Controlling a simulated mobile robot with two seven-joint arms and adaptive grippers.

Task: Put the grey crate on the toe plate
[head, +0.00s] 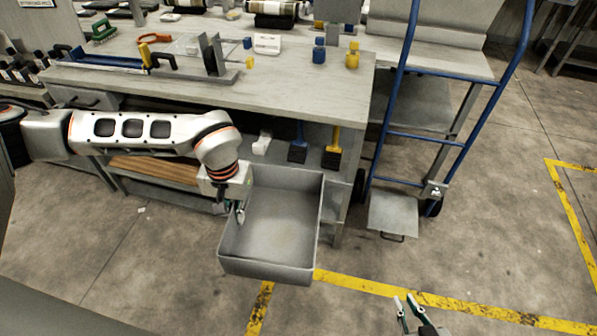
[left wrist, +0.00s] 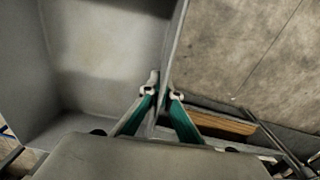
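The grey crate (head: 268,225) is an open, empty box in front of the workbench, apparently held above the floor. My left gripper (head: 238,210) is at its left wall. In the left wrist view, the green-padded fingers (left wrist: 161,95) stand on both sides of the crate wall (left wrist: 173,50), closed onto it. The toe plate (head: 392,212) is a bare grey plate low at the front of the blue hand truck (head: 408,135), to the right of the crate. My right gripper (head: 410,307) is at the bottom edge, its fingers apart and empty.
The workbench (head: 300,90) carries tools and small blue and yellow pieces. Brushes (head: 298,150) and a wooden slatted board (head: 155,168) are below its top. Yellow tape (head: 460,303) marks the floor. The concrete floor right of the hand truck is clear.

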